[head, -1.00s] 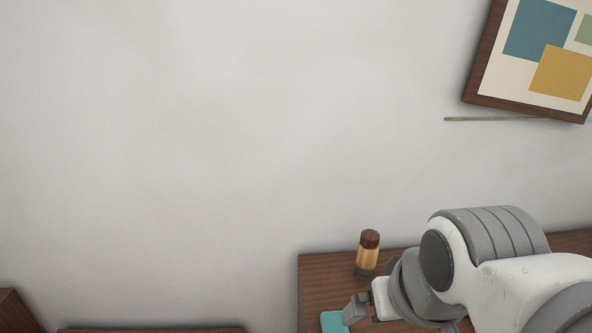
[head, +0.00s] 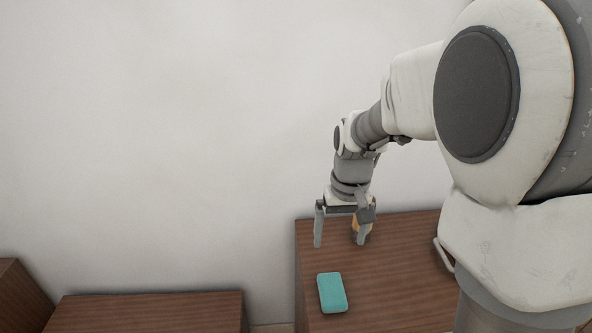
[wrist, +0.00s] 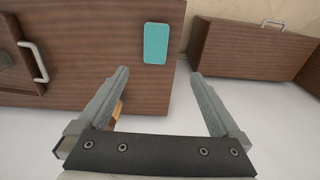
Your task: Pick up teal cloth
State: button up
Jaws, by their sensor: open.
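The teal cloth (head: 332,292) is a flat, rounded rectangle lying on a brown wooden top (head: 390,285). It also shows in the wrist view (wrist: 156,43), ahead of the fingertips. My gripper (head: 340,243) points down with its fingers apart. In the head view it appears above the cloth in the picture, toward the wall side, with nothing between the fingers. The wrist view shows the open fingers (wrist: 160,73) apart from the cloth.
A small amber bottle (head: 355,228) stands partly hidden behind my gripper's right finger. A metal handle (head: 443,256) is at the wooden top's right. A lower wooden unit (head: 150,312) stands to the left, across a gap. A pale wall is behind.

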notch_tip(320, 180, down, 4)
jog(key=w, duration=0.2)
jog(key=b, duration=0.2)
send_over(332, 288)
jog(key=shift+g, duration=0.4)
jog(key=f, duration=1.2)
jog(key=shift+s+a+f, duration=0.2)
jog(key=shift+s+f, duration=0.05)
jog(key=f, duration=0.5)
jog(key=shift+w+d, duration=0.2)
